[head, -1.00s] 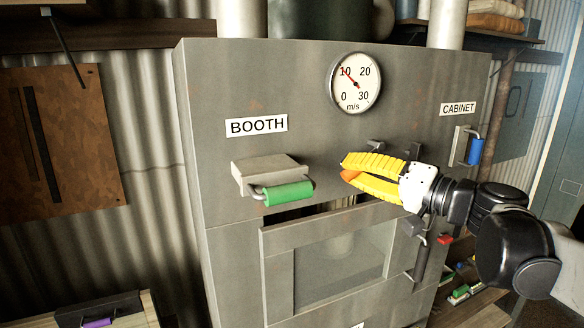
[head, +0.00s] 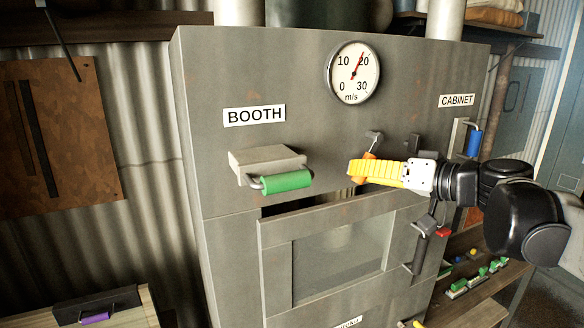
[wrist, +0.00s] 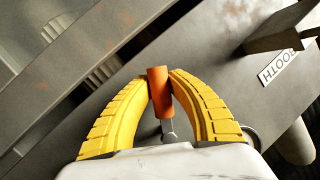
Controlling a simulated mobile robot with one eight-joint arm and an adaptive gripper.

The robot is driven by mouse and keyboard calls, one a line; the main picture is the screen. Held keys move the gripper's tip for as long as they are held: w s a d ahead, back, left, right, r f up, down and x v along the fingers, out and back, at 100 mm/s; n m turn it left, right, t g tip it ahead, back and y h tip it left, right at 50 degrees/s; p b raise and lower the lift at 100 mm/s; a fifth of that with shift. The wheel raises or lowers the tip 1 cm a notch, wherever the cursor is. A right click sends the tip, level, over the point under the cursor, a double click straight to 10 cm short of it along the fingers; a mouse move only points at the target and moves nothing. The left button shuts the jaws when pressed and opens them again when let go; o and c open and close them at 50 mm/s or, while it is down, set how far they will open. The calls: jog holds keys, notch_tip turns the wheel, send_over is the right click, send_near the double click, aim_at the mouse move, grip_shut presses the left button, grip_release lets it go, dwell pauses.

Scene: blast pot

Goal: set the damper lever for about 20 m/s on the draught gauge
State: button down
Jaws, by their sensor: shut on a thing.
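The draught gauge (head: 353,72) is a round white dial at the top of the grey metal housing. Its red needle points up and right, at about the 20 mark. The damper lever (wrist: 159,92) has an orange grip on a thin metal stem. In the head view, the lever's orange part (head: 362,170) shows below a small grey bracket, partly hidden by a yellow finger. My gripper (wrist: 160,78) has its two yellow fingertips closed on either side of the orange grip. In the head view, my gripper (head: 358,170) is in front of the housing, right of the green handle.
A green handle (head: 286,182) under a grey block sits below the BOOTH label (head: 254,115). A blue handle (head: 474,144) is below the CABINET label (head: 457,100). A framed window (head: 340,262) lies below my gripper. A shelf with small coloured items is at lower right.

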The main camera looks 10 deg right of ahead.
jog(key=shift+d, duration=0.15)
dwell(0.4)
jog(key=c, duration=1.2)
grip_release()
jog(key=v, duration=1.2)
